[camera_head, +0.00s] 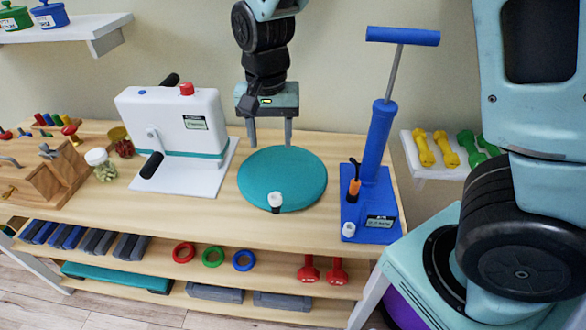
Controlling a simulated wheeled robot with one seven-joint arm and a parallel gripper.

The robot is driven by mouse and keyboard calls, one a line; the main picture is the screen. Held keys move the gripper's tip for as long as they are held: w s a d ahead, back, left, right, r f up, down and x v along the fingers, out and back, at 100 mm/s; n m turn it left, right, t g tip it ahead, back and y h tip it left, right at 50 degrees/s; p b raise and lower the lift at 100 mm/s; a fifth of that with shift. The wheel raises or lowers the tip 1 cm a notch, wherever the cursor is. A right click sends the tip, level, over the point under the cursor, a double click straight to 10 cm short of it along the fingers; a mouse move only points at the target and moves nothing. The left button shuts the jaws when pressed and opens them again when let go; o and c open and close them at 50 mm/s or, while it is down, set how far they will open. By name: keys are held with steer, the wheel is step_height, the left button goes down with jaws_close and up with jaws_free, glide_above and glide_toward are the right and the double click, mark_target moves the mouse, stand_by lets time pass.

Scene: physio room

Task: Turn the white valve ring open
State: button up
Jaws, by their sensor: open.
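A round teal cushion (283,176) lies flat on the wooden table. A small white ring-shaped piece (275,200) with a dark lower part stands at the cushion's front edge and looks like the valve ring. I cannot tell from here whether it is turned open or closed. My gripper (270,140) points down behind the cushion, its two grey fingers apart with nothing between them. It is at the cushion's far side, away from the white piece. A second small white knob (348,230) sits on the base of the blue pump.
The blue hand pump (379,140) stands upright right of the cushion, with an orange-and-black piece (354,183) at its base. A white crank machine (175,125) stands left. Jars and a wooden peg stand (48,181) are farther left. Some bare tabletop (230,228) lies in front.

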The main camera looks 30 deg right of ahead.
mark_target(275, 193)
step_height(275, 193, down, 17)
steer(key=shift+f, duration=0.2)
stand_by(0.4)
steer(key=c, duration=1)
